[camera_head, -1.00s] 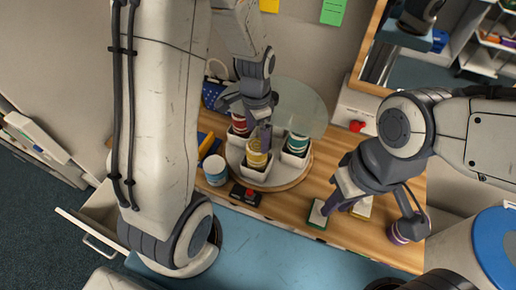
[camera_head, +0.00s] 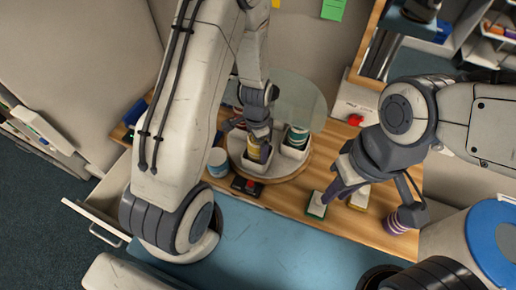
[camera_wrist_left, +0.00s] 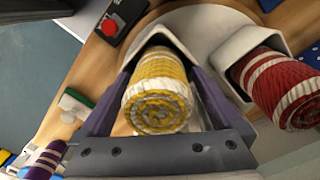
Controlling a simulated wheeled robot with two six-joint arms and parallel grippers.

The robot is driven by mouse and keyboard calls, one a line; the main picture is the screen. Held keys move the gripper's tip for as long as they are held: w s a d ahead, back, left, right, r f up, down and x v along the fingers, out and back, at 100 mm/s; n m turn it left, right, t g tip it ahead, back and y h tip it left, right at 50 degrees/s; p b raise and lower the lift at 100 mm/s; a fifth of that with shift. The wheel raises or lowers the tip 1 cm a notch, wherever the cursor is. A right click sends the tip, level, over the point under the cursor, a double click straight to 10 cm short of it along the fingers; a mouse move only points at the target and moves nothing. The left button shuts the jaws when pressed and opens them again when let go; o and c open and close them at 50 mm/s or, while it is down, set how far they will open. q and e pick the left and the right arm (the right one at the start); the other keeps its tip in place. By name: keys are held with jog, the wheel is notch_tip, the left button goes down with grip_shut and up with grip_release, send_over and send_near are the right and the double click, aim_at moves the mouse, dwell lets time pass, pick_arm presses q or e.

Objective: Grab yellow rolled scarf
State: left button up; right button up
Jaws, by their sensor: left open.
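The yellow rolled scarf (camera_wrist_left: 158,92), with white stripes, sits in a white tray compartment on the round turntable (camera_head: 294,163). In the left wrist view it lies between the two purple fingers of my left gripper (camera_wrist_left: 157,100). The fingers stand on both sides of it, and I cannot tell if they touch it. In the head view the scarf (camera_head: 253,148) is partly hidden by my left gripper (camera_head: 257,140), which is open. My right gripper (camera_head: 335,190) is low over the right part of the wooden table, by a green and white block (camera_head: 316,206); its jaw state is unclear.
A red rolled scarf (camera_wrist_left: 284,85) is in the neighbouring compartment, close beside my left gripper. A green and white roll (camera_head: 297,136) is in another. A red button box (camera_head: 247,186) and a blue and white roll (camera_head: 218,162) stand at the turntable's front left. A purple striped roll (camera_head: 400,220) lies at right.

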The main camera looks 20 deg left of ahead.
pick_arm(q)
jog(key=c, duration=1.3)
